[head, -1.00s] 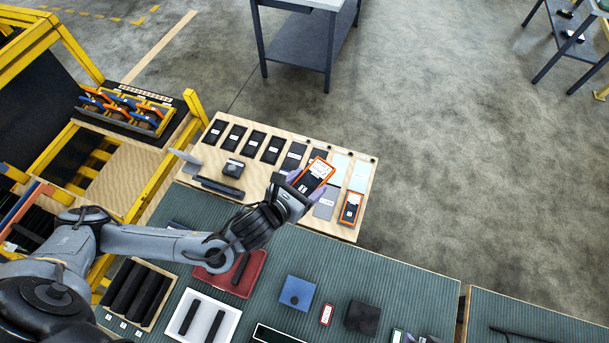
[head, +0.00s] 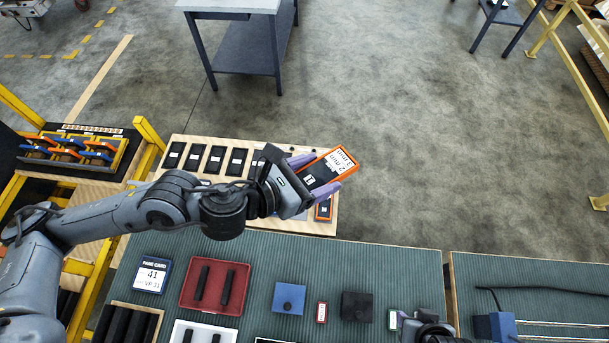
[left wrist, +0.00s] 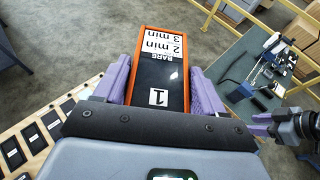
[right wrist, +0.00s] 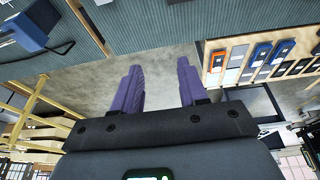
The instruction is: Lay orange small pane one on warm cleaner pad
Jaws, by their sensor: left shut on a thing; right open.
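My left gripper (head: 318,175) is shut on the orange-framed black pane marked 1 (head: 322,178), with purple fingers along its two sides. It is held up past the wooden board's right end. In the left wrist view, the pane (left wrist: 163,75) shows a white label reading BARE, 2 min, 3 min. A blue block (head: 289,298) and a black block (head: 357,306) sit on the green ribbed bench; I cannot tell which, if either, is the warm cleaner pad. My right gripper (right wrist: 160,82) is open and empty; its arm shows at the head view's bottom edge.
The wooden board (head: 285,222) holds several dark panes. A red tray (head: 216,287), a pane card (head: 152,275) and small red-edged (head: 322,312) and green-edged labels are on the bench. A yellow rack (head: 72,155) stands left. A second bench (head: 540,275) carries a blue clamp.

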